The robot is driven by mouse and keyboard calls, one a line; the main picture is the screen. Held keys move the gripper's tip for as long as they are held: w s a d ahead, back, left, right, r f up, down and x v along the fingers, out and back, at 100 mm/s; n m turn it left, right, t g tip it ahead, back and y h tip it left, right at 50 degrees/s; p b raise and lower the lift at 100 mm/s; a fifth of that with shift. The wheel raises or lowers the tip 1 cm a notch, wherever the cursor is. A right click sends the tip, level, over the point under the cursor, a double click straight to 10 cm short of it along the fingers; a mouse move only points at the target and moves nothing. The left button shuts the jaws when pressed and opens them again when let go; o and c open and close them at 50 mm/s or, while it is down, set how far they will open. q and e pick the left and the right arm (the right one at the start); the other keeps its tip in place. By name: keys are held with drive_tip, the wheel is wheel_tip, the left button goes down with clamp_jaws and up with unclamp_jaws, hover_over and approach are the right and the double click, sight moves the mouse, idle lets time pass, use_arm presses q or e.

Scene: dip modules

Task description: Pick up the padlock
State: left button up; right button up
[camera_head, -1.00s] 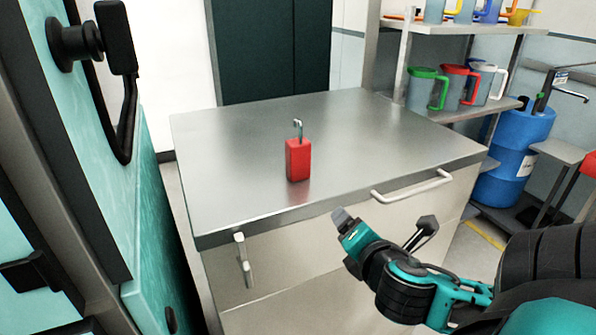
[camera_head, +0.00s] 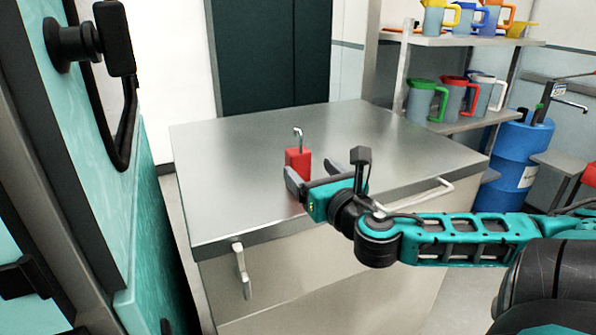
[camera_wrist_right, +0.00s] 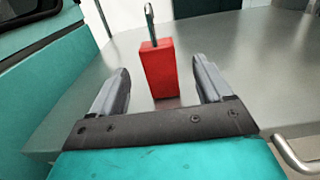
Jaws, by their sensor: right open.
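The red padlock (camera_head: 298,160) stands upright on the steel cabinet top, with its grey shackle pointing up. My right gripper (camera_head: 322,175) is open at the near side of the padlock and partly hides its lower part in the head view. In the right wrist view the padlock (camera_wrist_right: 159,70) stands beyond and between the two open fingers (camera_wrist_right: 160,85), a little left of the middle, with room on both sides. I cannot tell if the fingertips reach alongside it. My left gripper is not in view.
The steel cabinet top (camera_head: 230,160) is otherwise clear. A bar handle (camera_head: 425,193) is on its front. A rack at the back right holds several jugs (camera_head: 425,100), and a blue drum (camera_head: 515,155) stands below. A teal cabinet (camera_head: 150,220) is close on the left.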

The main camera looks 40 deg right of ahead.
sight(302, 163)
drive_tip(key=shift+b+x, duration=0.45)
drive_tip(key=shift+x, duration=2.75)
drive_tip(key=shift+a, duration=0.1)
drive_tip(key=c, duration=1.1)
